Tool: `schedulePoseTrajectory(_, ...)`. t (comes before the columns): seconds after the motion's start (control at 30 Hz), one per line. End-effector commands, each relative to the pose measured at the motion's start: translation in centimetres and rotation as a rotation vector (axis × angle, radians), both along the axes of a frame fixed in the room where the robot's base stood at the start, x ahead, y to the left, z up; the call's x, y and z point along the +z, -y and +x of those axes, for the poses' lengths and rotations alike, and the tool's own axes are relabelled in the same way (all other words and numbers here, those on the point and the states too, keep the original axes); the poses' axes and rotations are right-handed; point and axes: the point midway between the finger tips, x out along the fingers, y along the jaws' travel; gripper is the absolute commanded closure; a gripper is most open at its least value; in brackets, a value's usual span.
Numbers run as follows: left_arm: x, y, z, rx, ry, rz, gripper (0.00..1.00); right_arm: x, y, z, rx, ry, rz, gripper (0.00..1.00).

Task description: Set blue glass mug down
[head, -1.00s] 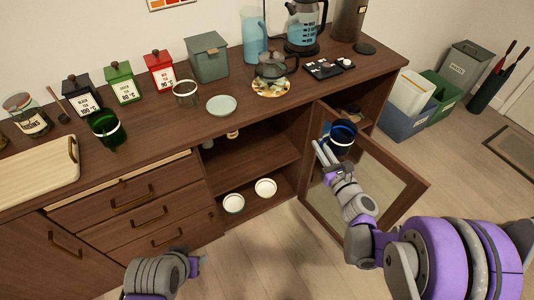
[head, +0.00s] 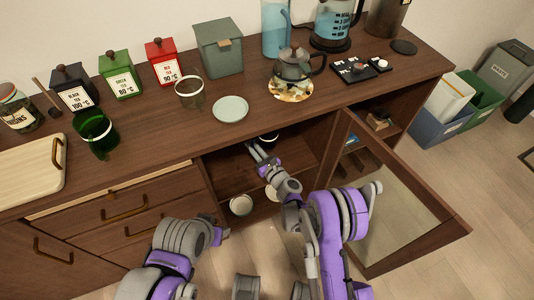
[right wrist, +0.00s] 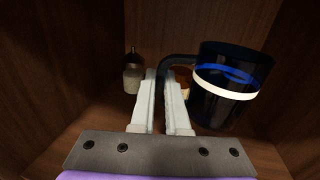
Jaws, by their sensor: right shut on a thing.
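The blue glass mug (right wrist: 230,108), dark blue with a pale band, is inside the open cabinet. My right gripper (right wrist: 165,85) is shut on its dark handle, with the cup body to the right of the fingers in the right wrist view. In the head view the right gripper (head: 257,152) reaches into the upper compartment, and only a bit of the mug (head: 268,137) shows under the counter edge. Whether its base touches the shelf (head: 232,168) is hidden. My left gripper (head: 221,236) is low in front of the drawers, its fingers too unclear to read.
A small jar (right wrist: 133,74) stands left of the fingers in the compartment, and an amber thing (right wrist: 183,76) lies behind them. White bowls (head: 241,205) sit on the lower shelf. The open glass door (head: 395,205) stands right of my right arm.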

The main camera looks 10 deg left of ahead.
Motion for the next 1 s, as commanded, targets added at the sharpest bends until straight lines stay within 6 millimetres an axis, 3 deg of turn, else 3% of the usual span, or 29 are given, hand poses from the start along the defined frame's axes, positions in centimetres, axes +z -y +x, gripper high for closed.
schedulePoseTrajectory(0.2,-1.0,0.0,0.0,0.0,-0.003,0.0,0.5,-4.4,-0.1,0.0,0.001,0.0,0.0,1.0)
schedulePoseTrajectory(0.47,-1.4,0.0,0.1,0.0,-0.005,0.0,0.5,-6.6,-0.1,0.0,0.001,0.0,0.0,1.0)
schedulePoseTrajectory(0.63,-1.9,0.0,0.1,0.0,-0.007,0.0,0.5,-9.1,-0.1,0.0,0.001,0.0,0.0,1.0)
schedulePoseTrajectory(1.0,-2.1,0.0,0.1,0.0,-0.008,0.0,0.5,-9.7,0.0,0.0,0.001,0.0,0.0,1.0)
